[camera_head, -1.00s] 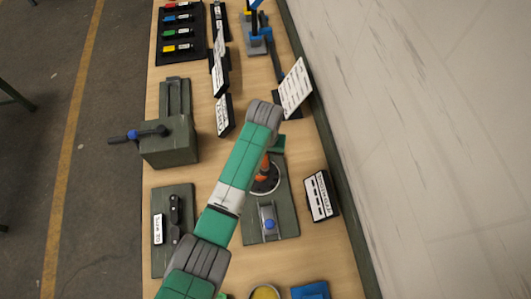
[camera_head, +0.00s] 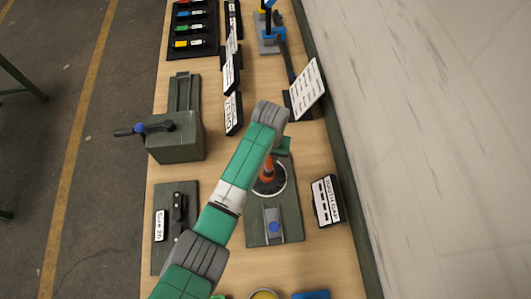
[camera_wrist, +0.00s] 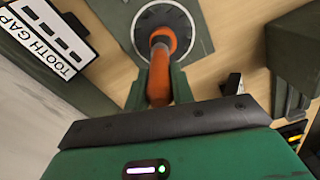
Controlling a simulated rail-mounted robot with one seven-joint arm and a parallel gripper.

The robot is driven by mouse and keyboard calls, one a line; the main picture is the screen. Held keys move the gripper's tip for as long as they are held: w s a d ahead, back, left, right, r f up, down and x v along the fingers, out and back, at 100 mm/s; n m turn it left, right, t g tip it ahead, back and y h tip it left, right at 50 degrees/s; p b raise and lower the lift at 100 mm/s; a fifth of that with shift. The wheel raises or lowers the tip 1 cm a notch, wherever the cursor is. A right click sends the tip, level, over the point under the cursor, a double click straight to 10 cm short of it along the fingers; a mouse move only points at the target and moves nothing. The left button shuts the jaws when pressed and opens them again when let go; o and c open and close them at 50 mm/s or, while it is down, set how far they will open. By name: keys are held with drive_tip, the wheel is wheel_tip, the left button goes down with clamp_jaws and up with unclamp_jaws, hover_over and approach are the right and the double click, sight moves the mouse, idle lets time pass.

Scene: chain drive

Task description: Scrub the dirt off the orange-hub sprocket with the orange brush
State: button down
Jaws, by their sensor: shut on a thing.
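My gripper (camera_wrist: 158,92) is shut on the orange brush (camera_wrist: 159,78), whose handle runs up between the two green fingers in the wrist view. The brush also shows as a small orange shape (camera_head: 267,170) beside my forearm in the head view. Its far end is over the middle of the sprocket (camera_wrist: 175,20), a dark disc with a pale rim, which also shows in the head view (camera_head: 276,188). The orange hub is hard to tell apart from the brush. I cannot tell whether the bristles touch the sprocket, or see any dirt.
The sprocket sits on a dark green plate (camera_head: 288,223) with a blue-knobbed slider (camera_head: 274,226). A "TOOTH GAP" sign (camera_wrist: 45,38) stands beside it. A green vise-like block (camera_head: 176,140) and a small plate with dark links (camera_head: 178,215) lie left. The wall is at right.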

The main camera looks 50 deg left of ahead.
drive_tip(key=shift+d+r+p, duration=0.3)
drive_tip(key=shift+d+p, duration=0.1)
drive_tip(key=shift+d, duration=0.4)
wheel_tip(320, 180, up, 8)
drive_tip(key=p, duration=0.6)
drive_tip(key=shift+f+p, duration=0.2)
drive_tip(key=shift+p, duration=0.2)
drive_tip(key=shift+a, duration=0.1)
